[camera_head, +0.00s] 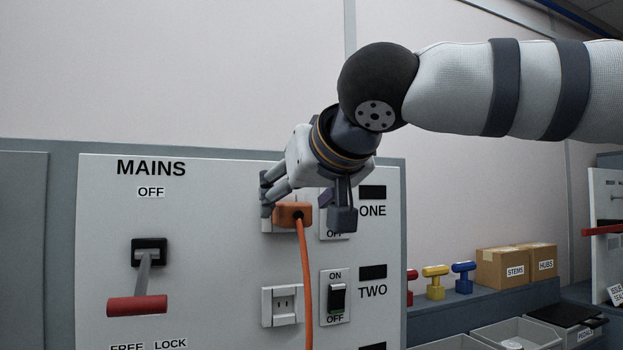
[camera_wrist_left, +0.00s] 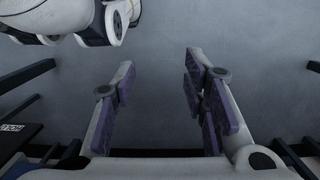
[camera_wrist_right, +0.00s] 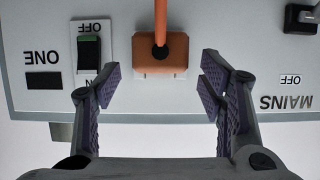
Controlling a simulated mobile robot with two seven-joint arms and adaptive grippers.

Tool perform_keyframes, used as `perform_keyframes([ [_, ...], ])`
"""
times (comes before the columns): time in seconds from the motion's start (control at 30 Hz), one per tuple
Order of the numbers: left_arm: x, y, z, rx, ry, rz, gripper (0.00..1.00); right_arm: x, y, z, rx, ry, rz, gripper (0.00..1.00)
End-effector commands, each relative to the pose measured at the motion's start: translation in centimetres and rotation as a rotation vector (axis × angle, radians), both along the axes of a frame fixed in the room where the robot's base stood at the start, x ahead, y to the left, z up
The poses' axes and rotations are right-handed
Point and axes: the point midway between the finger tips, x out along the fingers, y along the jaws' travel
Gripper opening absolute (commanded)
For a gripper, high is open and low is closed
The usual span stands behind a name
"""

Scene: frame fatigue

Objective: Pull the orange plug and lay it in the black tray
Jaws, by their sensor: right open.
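The orange plug (camera_head: 284,214) sits in the upper socket of the white panel, in row ONE, with its orange cord (camera_head: 306,275) hanging down. My right gripper (camera_head: 306,204) is at the plug, with its fingers spread to either side. In the right wrist view the plug (camera_wrist_right: 145,52) is centred between the fingertips (camera_wrist_right: 160,72), with a gap on both sides. A black tray (camera_head: 566,317) appears at the lower right, on the bench; its inside is hard to make out. My left gripper (camera_wrist_left: 160,68) is open and empty, seen only in the left wrist view.
The row ONE switch (camera_wrist_right: 89,52) is close beside a right finger. The MAINS lever (camera_head: 138,305) with a red handle is at left. An empty-looking socket (camera_head: 283,305) and switch (camera_head: 336,298) are below. Boxes (camera_head: 502,268) and grey bins (camera_head: 510,335) are at right.

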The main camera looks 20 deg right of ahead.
Motion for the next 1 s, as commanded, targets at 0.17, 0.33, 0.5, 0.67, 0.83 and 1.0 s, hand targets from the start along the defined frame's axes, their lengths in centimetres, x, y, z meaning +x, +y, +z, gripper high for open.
perform_keyframes([
  [0.17,-0.5,0.0,-0.4,0.0,0.018,0.0,0.4,2.7,0.1,-1.4,0.0,0.007,0.001,0.63],
  [0.33,-0.6,0.0,-0.5,0.0,0.021,0.0,0.4,3.3,0.1,-1.5,-0.001,0.002,0.001,0.63],
  [0.5,-0.5,0.0,-0.5,0.0,0.019,0.0,0.4,3.2,0.1,-1.4,-0.001,0.0,0.001,0.63],
  [0.67,-0.5,0.0,-0.5,0.0,0.019,0.0,0.4,3.2,0.1,-1.4,-0.001,0.0,0.001,0.32],
  [0.83,-0.5,0.0,-0.5,0.0,0.02,0.0,0.4,3.2,0.1,-1.4,-0.001,0.001,0.001,0.37],
  [1.0,-0.5,0.0,-0.5,0.0,0.02,0.0,0.4,3.2,0.1,-1.4,-0.001,0.001,0.001,0.06],
])
